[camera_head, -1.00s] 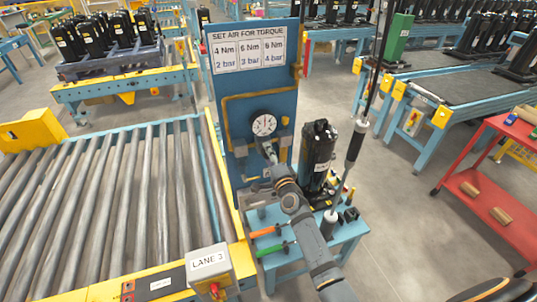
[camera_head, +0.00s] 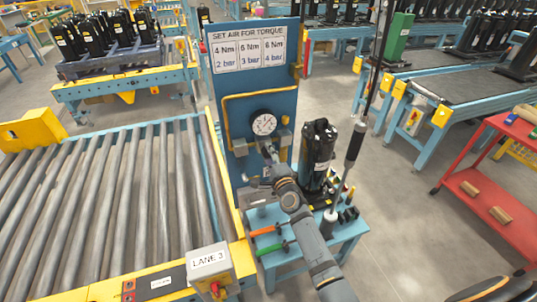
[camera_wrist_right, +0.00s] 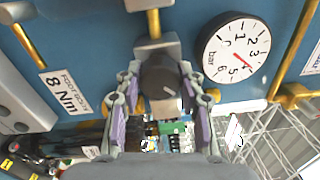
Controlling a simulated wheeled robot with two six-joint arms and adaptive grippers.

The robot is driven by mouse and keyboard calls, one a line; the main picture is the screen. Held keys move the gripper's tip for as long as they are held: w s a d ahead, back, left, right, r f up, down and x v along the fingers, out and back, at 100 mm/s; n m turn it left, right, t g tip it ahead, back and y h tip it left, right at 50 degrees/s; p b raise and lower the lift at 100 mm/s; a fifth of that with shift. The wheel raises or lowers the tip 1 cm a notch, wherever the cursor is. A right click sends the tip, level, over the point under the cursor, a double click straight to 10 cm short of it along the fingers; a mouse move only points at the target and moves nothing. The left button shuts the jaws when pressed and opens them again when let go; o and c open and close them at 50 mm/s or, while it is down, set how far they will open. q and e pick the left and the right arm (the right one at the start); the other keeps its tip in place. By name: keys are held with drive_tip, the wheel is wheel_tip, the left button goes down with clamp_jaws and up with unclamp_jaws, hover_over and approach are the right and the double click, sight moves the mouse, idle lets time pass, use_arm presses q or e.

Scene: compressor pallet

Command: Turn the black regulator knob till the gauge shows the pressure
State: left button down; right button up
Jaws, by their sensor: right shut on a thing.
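The black regulator knob (camera_wrist_right: 160,76) sits on a grey regulator body on the blue panel (camera_head: 287,104). My right gripper (camera_wrist_right: 160,105) is shut on the knob, one finger on each side, in the right wrist view. In the head view the right gripper (camera_head: 268,150) is just below the gauge and hides most of the knob. The round white gauge (camera_wrist_right: 234,48) is marked in bar; its red needle points to about 4 to 5, exact value hard to read. The gauge also shows in the head view (camera_head: 264,124). My left gripper is not in view.
A sign (camera_head: 249,49) pairs 4 Nm with 2 bar, 6 Nm with 3 bar and 8 Nm with 4 bar. An 8 Nm label (camera_wrist_right: 62,92) is on the panel. A black compressor (camera_head: 318,152) stands close right on the blue table (camera_head: 322,249). A roller conveyor (camera_head: 110,205) lies left.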

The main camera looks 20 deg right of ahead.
drive_tip(key=o, duration=1.2)
drive_tip(key=shift+c, duration=0.2)
drive_tip(key=shift+s, duration=0.1)
drive_tip(key=shift+s+f, duration=0.1)
drive_tip(key=shift+s, duration=0.3)
drive_tip(key=s, duration=1.1)
drive_tip(key=shift+d, duration=0.2)
drive_tip(key=shift+f, duration=0.1)
